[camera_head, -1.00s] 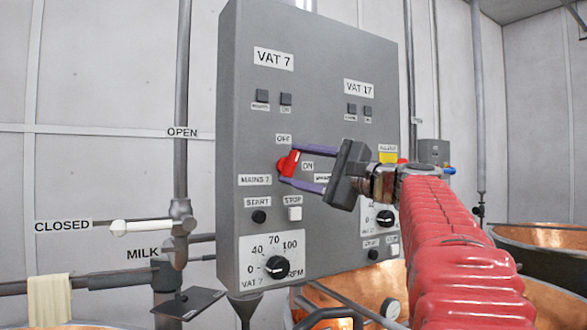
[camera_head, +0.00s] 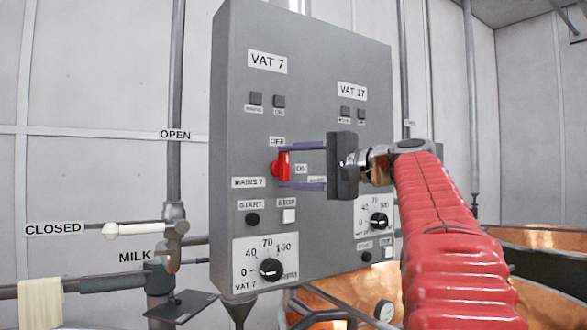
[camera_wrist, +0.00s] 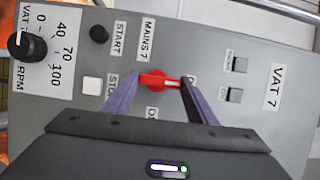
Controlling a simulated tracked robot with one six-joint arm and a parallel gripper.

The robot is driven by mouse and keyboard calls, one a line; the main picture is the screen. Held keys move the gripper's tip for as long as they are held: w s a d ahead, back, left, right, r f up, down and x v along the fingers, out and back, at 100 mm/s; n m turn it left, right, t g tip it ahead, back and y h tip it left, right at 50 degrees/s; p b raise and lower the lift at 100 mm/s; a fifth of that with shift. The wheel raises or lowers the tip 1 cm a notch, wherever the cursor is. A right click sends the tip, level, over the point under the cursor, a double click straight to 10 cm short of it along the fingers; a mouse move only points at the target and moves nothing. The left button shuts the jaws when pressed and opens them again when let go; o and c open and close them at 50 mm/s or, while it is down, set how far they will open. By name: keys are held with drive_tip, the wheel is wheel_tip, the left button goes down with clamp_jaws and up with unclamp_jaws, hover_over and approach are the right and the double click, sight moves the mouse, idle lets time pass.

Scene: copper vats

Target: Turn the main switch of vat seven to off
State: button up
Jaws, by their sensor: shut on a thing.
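The red main switch (camera_head: 281,167) beside the MAINS 7 label sits on the left side of the grey control panel (camera_head: 230,120). In the head view its handle stands about upright, toward the OFF label (camera_head: 277,141) above it. In the wrist view the red switch (camera_wrist: 152,79) has a white mark pointing right, toward the partly hidden OFF label. My gripper (camera_head: 284,166) is shut on the switch, one purple finger at its top end and one at its bottom end. The ON label (camera_head: 301,169) is to the right of the switch.
START (camera_head: 252,219) and STOP (camera_head: 288,216) buttons and a speed knob (camera_head: 270,269) sit below the switch. VAT 17 controls are to the right, partly behind my gripper. A milk valve handle (camera_head: 140,230) is at the left. Copper vats (camera_head: 545,239) stand at the right.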

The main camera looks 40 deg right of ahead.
drive_tip(key=shift+f, duration=0.25)
drive_tip(key=o, duration=1.1)
drive_tip(key=shift+r, duration=0.15)
drive_tip(key=shift+c, duration=0.2)
drive_tip(key=shift+s, duration=0.1)
drive_tip(key=v, duration=1.3)
drive_tip(key=shift+s, duration=0.25)
drive_tip(key=shift+d, duration=0.1)
